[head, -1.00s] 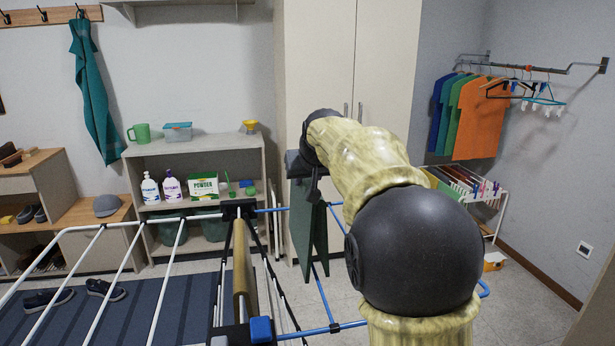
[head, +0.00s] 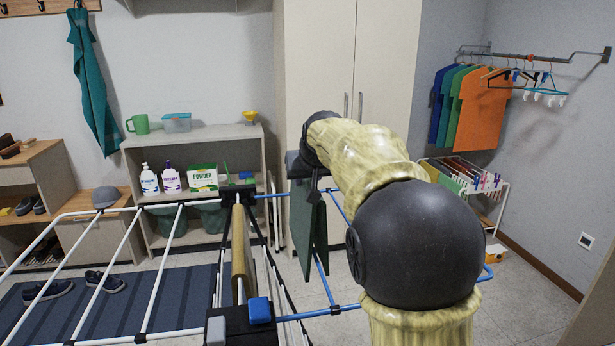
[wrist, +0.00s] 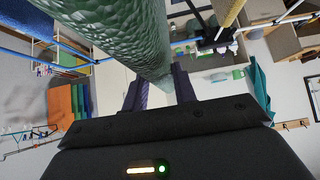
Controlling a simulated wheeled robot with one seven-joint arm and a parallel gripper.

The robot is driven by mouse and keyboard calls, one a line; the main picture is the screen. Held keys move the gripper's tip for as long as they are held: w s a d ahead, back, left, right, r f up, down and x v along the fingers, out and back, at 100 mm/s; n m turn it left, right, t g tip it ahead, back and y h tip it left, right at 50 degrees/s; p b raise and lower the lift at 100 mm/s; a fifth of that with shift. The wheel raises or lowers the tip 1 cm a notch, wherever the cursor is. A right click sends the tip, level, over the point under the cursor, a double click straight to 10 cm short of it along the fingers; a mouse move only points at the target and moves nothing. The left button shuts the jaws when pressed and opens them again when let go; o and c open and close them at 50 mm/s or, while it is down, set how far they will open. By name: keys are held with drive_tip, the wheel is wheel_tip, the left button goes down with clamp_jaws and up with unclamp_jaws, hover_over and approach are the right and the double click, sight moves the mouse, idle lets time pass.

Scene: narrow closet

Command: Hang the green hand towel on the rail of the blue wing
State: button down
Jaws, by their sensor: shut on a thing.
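The dark green hand towel (head: 312,236) hangs in folds from my gripper (head: 303,165), over the blue wing in the head view. In the wrist view my gripper (wrist: 163,88) is shut on the towel (wrist: 125,40), which fills the upper middle. The blue wing (head: 300,316) is the right side of the drying rack, with blue tubes passing near and behind the towel. Blue tubing also shows in the wrist view (wrist: 25,44). I cannot tell whether the towel touches a rail. My arm hides much of the wing's right part.
The rack's white wing (head: 150,295) spreads left over a striped mat (head: 180,300). A shelf (head: 190,140) with bottles and a powder box stands behind, beside a tall cabinet (head: 320,60). A teal towel (head: 93,85) hangs on the wall. Shirts (head: 475,110) hang at right.

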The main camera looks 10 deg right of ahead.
drive_tip(key=shift+f+b, duration=5.05)
drive_tip(key=shift+f, duration=2)
drive_tip(key=c, duration=1.1)
unclamp_jaws()
drive_tip(key=shift+o, duration=0.3)
drive_tip(key=shift+f, duration=0.1)
drive_tip(key=p+v, duration=0.2)
drive_tip(key=v, duration=1.5)
drive_tip(key=shift+s+r, duration=0.2)
drive_tip(key=shift+r, duration=0.05)
